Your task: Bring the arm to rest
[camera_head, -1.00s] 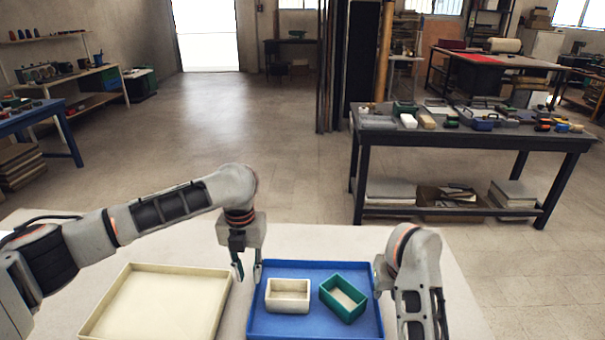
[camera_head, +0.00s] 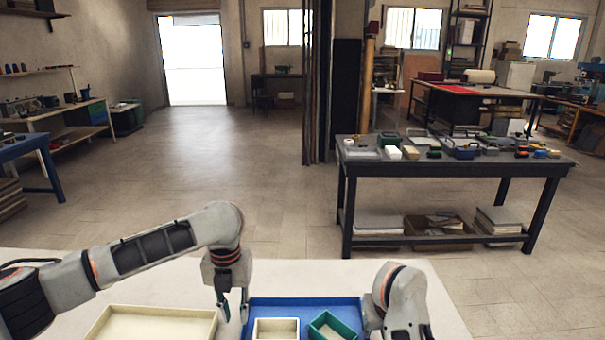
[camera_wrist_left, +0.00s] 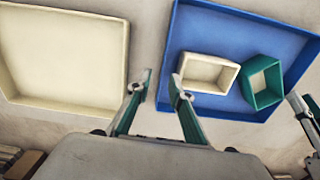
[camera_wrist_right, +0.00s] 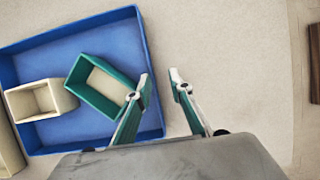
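My left gripper (camera_head: 232,306) hangs above the table between the cream tray and the blue tray. In the left wrist view its fingers (camera_wrist_left: 161,88) are apart with nothing between them. My right gripper's fingers (camera_wrist_right: 162,84) are apart and empty in the right wrist view, beside the blue tray's right edge. In the head view the right arm hides them. The blue tray (camera_wrist_right: 98,42) holds a cream box (camera_head: 276,325) and a green box (camera_head: 318,322), both open-topped. The cream tray (camera_head: 150,312) lies to the left and looks empty in the left wrist view (camera_wrist_left: 65,60).
The white table (camera_head: 300,272) has free room behind the trays and to the right of the blue tray. A dark workbench (camera_head: 455,165) with several small items stands beyond. Shelves line the left wall, and the floor between is clear.

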